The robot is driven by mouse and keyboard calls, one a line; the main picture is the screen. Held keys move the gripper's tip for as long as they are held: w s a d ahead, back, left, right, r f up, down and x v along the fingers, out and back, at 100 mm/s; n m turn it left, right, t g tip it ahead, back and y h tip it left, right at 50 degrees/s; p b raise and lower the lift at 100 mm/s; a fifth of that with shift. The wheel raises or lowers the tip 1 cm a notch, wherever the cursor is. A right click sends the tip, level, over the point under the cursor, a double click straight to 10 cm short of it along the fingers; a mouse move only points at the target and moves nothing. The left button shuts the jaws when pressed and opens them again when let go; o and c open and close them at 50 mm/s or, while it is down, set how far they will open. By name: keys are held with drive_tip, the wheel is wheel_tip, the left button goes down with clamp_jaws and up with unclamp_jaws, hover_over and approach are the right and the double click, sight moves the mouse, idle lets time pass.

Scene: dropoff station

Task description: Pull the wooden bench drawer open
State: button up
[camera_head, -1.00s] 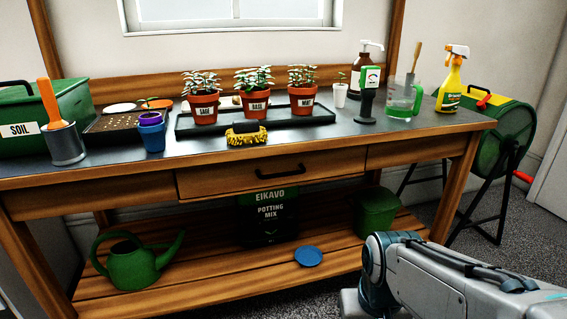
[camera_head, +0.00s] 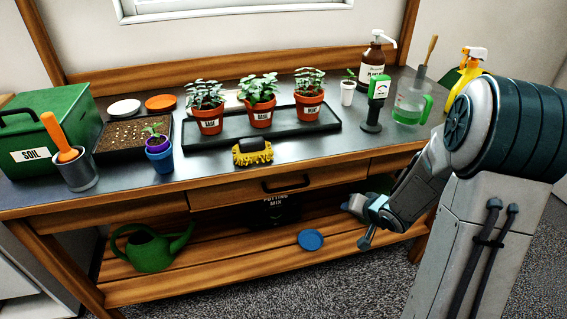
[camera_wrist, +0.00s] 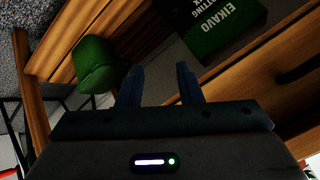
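The wooden bench drawer (camera_head: 235,194) is in the middle of the bench front and looks closed, its face about level with the panels beside it. Its dark bar handle (camera_head: 286,185) is in clear view. My gripper (camera_head: 357,223) is in front of the bench, to the right of the handle and lower in the picture, apart from it. In the wrist view my gripper's two fingers (camera_wrist: 160,84) stand apart with nothing held between them. The drawer front (camera_wrist: 235,84) and part of the handle (camera_wrist: 300,69) show to their right, turned sideways.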

drive_tip(key=a+r+m+y+p, duration=0.1)
drive_tip(key=a+r+y+p, duration=0.2)
drive_tip(key=a+y+p, duration=0.15)
drive_tip(key=m+y+p, duration=0.3)
drive_tip(key=y+p, duration=0.1)
drive_tip(key=y, duration=0.3)
approach(286, 189)
drive_tip(key=shift+g, duration=0.4)
drive_tip(key=x, duration=1)
drive_tip(key=shift+w+a, duration=0.25)
drive_tip(key=shift+w, duration=0.15)
clamp_jaws()
